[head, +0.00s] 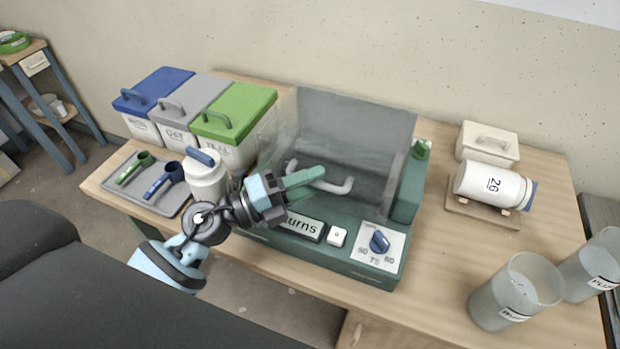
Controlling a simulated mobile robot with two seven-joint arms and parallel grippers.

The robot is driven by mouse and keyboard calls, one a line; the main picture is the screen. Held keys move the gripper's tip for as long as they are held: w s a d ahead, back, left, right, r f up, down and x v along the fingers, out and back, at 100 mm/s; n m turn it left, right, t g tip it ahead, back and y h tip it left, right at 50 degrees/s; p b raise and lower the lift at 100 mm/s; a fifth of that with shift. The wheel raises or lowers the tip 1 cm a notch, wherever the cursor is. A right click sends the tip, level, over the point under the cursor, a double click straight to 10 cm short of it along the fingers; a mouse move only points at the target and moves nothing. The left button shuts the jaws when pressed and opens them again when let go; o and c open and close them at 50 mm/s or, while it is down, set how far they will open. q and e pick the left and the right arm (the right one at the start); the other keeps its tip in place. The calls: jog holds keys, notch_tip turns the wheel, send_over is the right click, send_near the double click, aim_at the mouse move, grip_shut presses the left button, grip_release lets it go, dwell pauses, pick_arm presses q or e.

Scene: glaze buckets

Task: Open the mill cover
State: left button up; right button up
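The mill (382,274) is a green machine on the table with a clear, see-through cover (355,125) over its back part. The cover looks down. A pale grey bar handle (345,187) runs along its lower front. My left gripper (318,176) reaches in from the left with its green fingers over the handle's middle, hiding part of it. I cannot tell whether the fingers are closed around the handle or only in front of it. My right gripper is not in view.
A white lidded jar (207,178) stands close behind my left arm. Blue, grey and green lidded bins (235,110) stand back left. A grey tray (135,196) holds scoops. A white jar marked 26 (490,184) lies right, with clear buckets (512,290) at front right.

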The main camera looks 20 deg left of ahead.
pick_arm(q)
jog(key=shift+w+d, duration=0.1)
jog(key=shift+d, duration=0.05)
jog(key=shift+c, duration=0.2)
grip_shut()
jog(key=shift+r, duration=0.1)
